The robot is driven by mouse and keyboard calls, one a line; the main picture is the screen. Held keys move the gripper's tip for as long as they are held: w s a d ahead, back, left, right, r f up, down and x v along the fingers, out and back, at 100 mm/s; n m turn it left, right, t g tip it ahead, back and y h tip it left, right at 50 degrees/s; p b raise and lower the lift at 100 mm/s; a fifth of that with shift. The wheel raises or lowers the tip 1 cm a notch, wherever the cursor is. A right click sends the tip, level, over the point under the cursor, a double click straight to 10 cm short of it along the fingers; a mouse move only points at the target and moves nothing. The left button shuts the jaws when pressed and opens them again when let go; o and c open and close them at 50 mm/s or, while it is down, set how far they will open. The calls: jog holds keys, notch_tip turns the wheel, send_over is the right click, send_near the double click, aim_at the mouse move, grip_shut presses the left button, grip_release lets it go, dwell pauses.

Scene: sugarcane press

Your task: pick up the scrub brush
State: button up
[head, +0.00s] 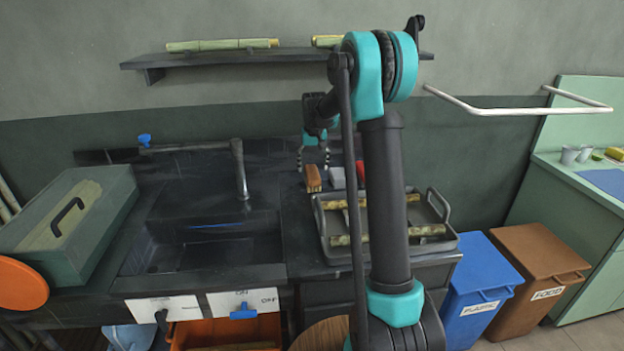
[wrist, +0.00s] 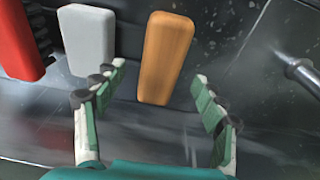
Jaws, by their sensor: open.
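The scrub brush (head: 313,178) is a brown, wooden-looking block standing on the dark counter, right of the sink. In the wrist view the brush (wrist: 166,55) is an orange-brown bar ahead, between the two fingers. My gripper (head: 313,160) is open just above the brush in the head view. In the wrist view my gripper (wrist: 158,76) has its fingers spread on either side of the brush, with gaps to both. Its bristles cannot be made out in the wrist view.
A white block (wrist: 87,40) and a red block (wrist: 18,42) stand beside the brush, the white one close to the left finger. A tray (head: 440,243) with cane pieces lies to the right. The sink faucet (head: 240,168) rises to the left.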

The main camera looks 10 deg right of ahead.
aim_at(312, 171)
jog(key=f, duration=0.2)
jog(key=w+f, duration=0.1)
jog(key=shift+a+f, duration=0.1)
jog(key=shift+f, duration=0.3)
jog(key=c, duration=1.4)
jog(key=shift+o, duration=0.2)
notch_tip(312, 171, up, 10)
jog(key=shift+r, duration=0.1)
